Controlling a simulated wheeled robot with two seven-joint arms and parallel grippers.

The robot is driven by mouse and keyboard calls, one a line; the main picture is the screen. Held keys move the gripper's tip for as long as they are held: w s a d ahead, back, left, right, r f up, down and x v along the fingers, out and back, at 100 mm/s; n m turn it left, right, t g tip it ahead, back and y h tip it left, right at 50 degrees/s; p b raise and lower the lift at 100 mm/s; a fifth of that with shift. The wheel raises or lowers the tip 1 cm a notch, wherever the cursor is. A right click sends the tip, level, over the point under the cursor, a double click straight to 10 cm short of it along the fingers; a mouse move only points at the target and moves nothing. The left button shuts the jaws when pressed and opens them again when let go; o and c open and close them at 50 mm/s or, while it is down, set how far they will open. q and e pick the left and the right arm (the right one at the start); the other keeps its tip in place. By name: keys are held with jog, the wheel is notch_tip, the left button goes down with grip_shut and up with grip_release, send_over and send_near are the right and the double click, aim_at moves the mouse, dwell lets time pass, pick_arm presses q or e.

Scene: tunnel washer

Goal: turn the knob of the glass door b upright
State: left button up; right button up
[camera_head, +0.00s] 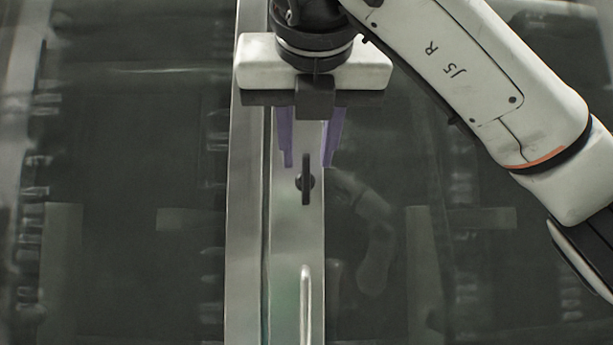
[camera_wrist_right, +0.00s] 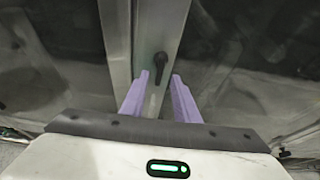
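The black knob (camera_head: 306,180) sits on the metal frame strip of a glass door (camera_head: 400,240). Its bar stands upright, in line with the strip. The knob also shows in the right wrist view (camera_wrist_right: 160,62), beyond the fingertips and near the line between them. My right gripper (camera_head: 309,163) is open, with its two purple fingers apart and nothing held. In the head view its fingertips are just above the knob, one to each side; I cannot tell whether they touch it. My left gripper is not in view. No label shows which door is b.
A metal bar handle (camera_head: 305,300) stands on the same strip below the knob. A second glass pane (camera_head: 130,200) is left of the strip. The dark glass shows reflections, including one of an arm. My right arm covers the upper right.

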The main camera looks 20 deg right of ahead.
jog(key=v, duration=0.2)
jog(key=shift+s+a+r, duration=0.1)
jog(key=shift+s, duration=0.2)
dwell(0.3)
